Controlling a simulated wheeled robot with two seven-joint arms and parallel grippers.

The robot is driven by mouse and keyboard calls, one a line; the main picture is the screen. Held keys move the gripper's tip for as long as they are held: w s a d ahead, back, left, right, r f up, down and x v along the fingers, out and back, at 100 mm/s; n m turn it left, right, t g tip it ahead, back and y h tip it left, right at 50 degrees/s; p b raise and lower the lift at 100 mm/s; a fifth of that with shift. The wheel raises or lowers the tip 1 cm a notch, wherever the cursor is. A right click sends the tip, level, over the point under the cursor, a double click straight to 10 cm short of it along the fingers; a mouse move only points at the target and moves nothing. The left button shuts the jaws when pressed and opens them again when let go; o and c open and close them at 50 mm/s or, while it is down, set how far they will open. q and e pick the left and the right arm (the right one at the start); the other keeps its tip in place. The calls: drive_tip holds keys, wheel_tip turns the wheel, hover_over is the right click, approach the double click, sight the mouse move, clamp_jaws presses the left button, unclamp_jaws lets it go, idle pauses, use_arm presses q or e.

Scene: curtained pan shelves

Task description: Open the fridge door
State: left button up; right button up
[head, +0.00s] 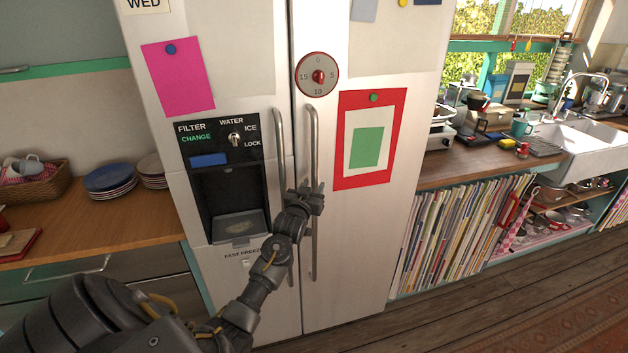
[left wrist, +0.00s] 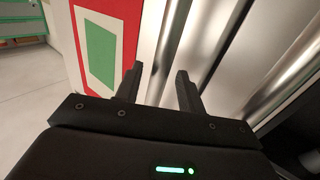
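The white fridge (head: 340,240) stands in the middle of the head view with two doors, both shut. Two vertical metal handles flank the seam: the left door's handle (head: 280,150) and the right door's handle (head: 314,135). My left gripper (head: 316,198) is at the lower half of the right door's handle. In the left wrist view, the fingers of my left gripper (left wrist: 160,85) are spread, with the right door's handle (left wrist: 171,45) showing between them. A gap shows beside the bar; I cannot tell how deep it sits. My right gripper is not in view.
The left door has a black water dispenser (head: 226,180). A wooden counter (head: 100,215) with plates (head: 110,178) is at the left. At the right, a counter (head: 475,165) stands above upright records or books (head: 460,230). The wooden floor (head: 480,310) before the fridge is clear.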

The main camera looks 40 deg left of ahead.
use_arm(q)
drive_tip(key=shift+x, duration=1.1)
drive_tip(key=shift+c, duration=0.5)
clamp_jaws()
